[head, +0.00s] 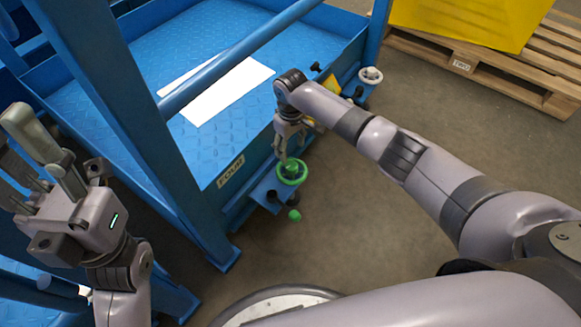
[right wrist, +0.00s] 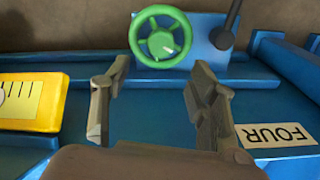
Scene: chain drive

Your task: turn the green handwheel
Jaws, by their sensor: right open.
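The green handwheel (head: 292,171), a spoked ring with a hub, sits on a blue bracket at the corner of the blue frame. It also shows in the right wrist view (right wrist: 160,42), beyond the fingertips and roughly centred between them. My right gripper (head: 285,152) points down just above and beside the wheel in the head view. In the right wrist view its fingers (right wrist: 158,75) are apart with nothing between them; I see no contact with the wheel. My left gripper (head: 40,165) is at the far left, away from the wheel, its fingers apart and empty.
A plate marked FOUR (head: 230,171) is on the blue frame, near the wheel. A dark lever (right wrist: 225,32) stands beside the wheel. A green knob (head: 294,215) is below it. A white handwheel (head: 370,75) and a yellow gauge (right wrist: 32,103) are nearby. A blue post (head: 135,120) stands left.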

